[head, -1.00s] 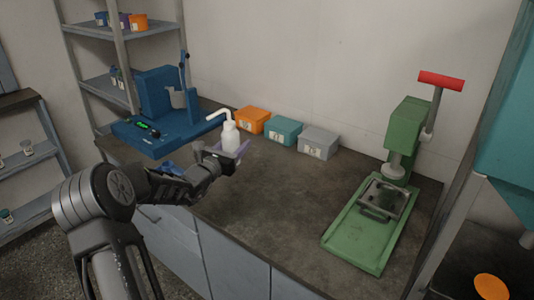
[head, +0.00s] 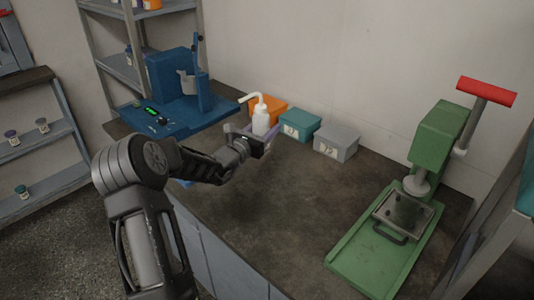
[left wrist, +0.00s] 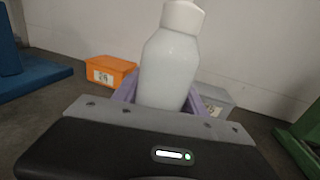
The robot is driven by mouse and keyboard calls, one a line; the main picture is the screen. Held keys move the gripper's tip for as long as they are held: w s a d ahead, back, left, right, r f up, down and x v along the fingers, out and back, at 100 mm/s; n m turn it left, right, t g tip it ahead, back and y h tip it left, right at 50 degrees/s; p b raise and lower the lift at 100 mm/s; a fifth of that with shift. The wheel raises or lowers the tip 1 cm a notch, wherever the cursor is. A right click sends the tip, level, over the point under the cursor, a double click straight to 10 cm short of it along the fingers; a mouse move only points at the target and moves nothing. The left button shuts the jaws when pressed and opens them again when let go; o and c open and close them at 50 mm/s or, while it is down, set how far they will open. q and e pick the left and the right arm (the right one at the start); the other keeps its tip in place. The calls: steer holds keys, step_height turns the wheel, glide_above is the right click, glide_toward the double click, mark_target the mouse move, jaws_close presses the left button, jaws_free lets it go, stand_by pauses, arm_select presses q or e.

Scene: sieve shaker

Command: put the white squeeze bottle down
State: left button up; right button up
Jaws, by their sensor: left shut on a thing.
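The white squeeze bottle (head: 261,121) stands upright with its bent spout pointing left in the head view. My left gripper (head: 262,138), with purple fingers, is shut around its body. In the left wrist view the white bottle (left wrist: 170,68) rises between the purple fingers (left wrist: 165,98), slightly tilted in the picture. Its base is hidden by the gripper, so I cannot tell whether it touches the dark counter (head: 270,195). My right gripper is not in view.
Behind the bottle stand an orange box (head: 271,106), a teal box (head: 299,125) and a grey box (head: 336,141). A blue machine (head: 175,95) is at the left, a green press (head: 385,230) at the right. The middle of the counter is clear.

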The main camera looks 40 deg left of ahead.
arm_select(q)
step_height(320, 180, down, 4)
steer(key=shift+f, duration=0.1)
steer(key=shift+f, duration=0.1)
steer(key=shift+f, duration=1.75)
steer(key=shift+f, duration=0.2)
steer(key=o, duration=0.7)
steer(key=shift+o, duration=0.2)
steer(key=shift+s+r, duration=0.1)
steer(key=shift+s, duration=0.05)
steer(key=s, duration=0.4)
steer(key=s+d, duration=0.1)
steer(key=s, duration=0.6)
steer(key=shift+s+d, duration=0.15)
steer(key=shift+s, duration=0.2)
